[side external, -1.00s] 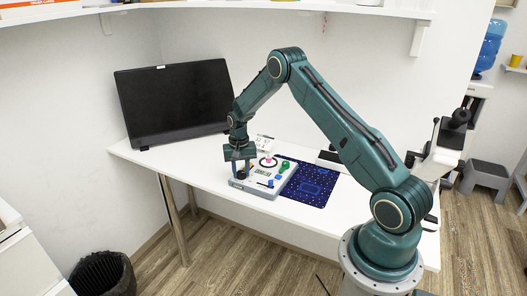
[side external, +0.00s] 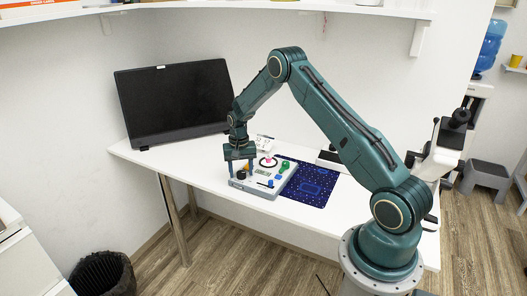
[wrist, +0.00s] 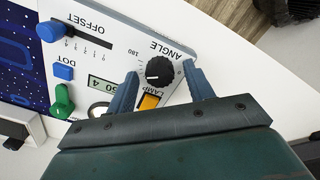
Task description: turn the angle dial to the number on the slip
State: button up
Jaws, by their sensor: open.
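The angle dial (wrist: 159,70) is a round black knob with a white pointer mark, under the printed word ANGLE in the wrist view. My gripper (side external: 241,168) points down over the near left corner of the grey control box (side external: 265,192). It is open, with one finger on each side of the dial in the wrist view; I cannot tell whether either finger touches it. A small white card with dark marks, perhaps the slip (side external: 265,142), stands behind the box. Its number is too small to read.
Near the dial are an orange lamp switch (wrist: 149,102), a small display (wrist: 103,88), a green lever (wrist: 62,103), a blue dot button (wrist: 64,72) and an offset slider (wrist: 50,32). A dark blue patterned mat (side external: 312,187) lies right of the box. A black monitor (side external: 175,100) stands behind.

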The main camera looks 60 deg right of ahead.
aim_at(240, 173)
notch_tip(240, 173, up, 14)
jog(key=shift+w+f, duration=0.15)
dwell(0.5)
dwell(0.3)
jog(key=s+a+r+n+t, duration=0.2)
jog(key=s+a+r+n, duration=0.1)
jog(key=s+a+r, duration=0.45)
jog(key=s+a+r+n+t, duration=0.1)
jog(key=s+a+r+n, duration=0.1)
jog(key=s+a+r, duration=0.55)
jog(key=s+a+r+n+t, duration=0.1)
jog(key=s+a, duration=0.3)
jog(key=s, duration=0.4)
jog(key=s+a+r+n+t, duration=0.1)
jog(key=s+a+r+n, duration=0.2)
jog(key=s, duration=0.5)
jog(key=shift+s+a+n+t, duration=0.4)
jog(key=shift+a+n, duration=0.3)
jog(key=shift+a, duration=0.25)
